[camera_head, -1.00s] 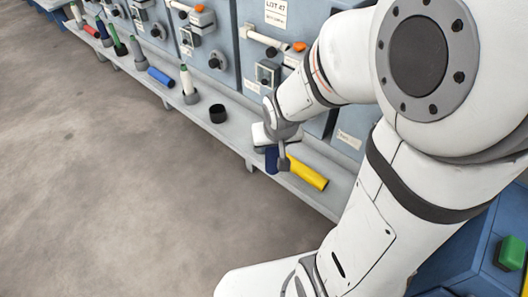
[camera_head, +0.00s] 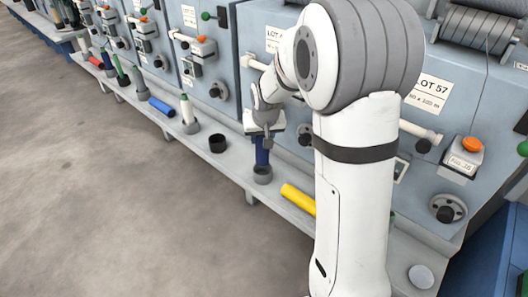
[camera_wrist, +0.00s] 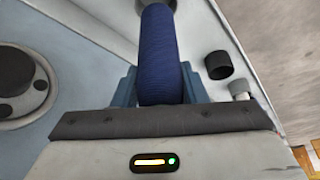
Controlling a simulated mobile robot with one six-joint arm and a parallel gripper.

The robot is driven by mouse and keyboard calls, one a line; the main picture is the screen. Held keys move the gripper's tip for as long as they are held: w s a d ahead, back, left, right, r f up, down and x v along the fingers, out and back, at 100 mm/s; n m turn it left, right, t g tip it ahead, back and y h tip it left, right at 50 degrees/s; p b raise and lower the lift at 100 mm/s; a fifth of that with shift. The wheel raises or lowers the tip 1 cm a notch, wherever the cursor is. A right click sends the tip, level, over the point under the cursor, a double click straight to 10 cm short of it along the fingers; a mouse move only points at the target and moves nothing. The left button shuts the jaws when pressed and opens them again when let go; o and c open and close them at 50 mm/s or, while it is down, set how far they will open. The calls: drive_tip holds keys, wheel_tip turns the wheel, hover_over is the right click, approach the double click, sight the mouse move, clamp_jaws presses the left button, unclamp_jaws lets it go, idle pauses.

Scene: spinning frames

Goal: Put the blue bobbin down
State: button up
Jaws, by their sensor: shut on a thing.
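The blue bobbin (camera_head: 262,155) stands upright in my gripper (camera_head: 264,133), over the shelf along the machines. Its lower end meets a grey cup-like holder (camera_head: 262,175); I cannot tell whether it is inside the cup or just above it. In the wrist view, the blue bobbin (camera_wrist: 158,55) runs away from between the two blue-grey fingers of my gripper (camera_wrist: 160,88), which are shut on its near end. A grey round part (camera_wrist: 154,4) shows at its far end, mostly hidden.
A yellow bobbin (camera_head: 298,198) lies on the shelf (camera_head: 232,165) just right of the holder. Machine fronts rise behind the shelf.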

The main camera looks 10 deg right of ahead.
sight(262, 150)
drive_tip(key=shift+f+b, duration=0.9)
drive_tip(key=shift+f, duration=1.65)
drive_tip(key=shift+f, duration=0.1)
drive_tip(key=shift+f, duration=0.25)
drive_tip(key=o, duration=1)
drive_tip(key=shift+o, duration=0.2)
drive_tip(key=shift+r, duration=0.1)
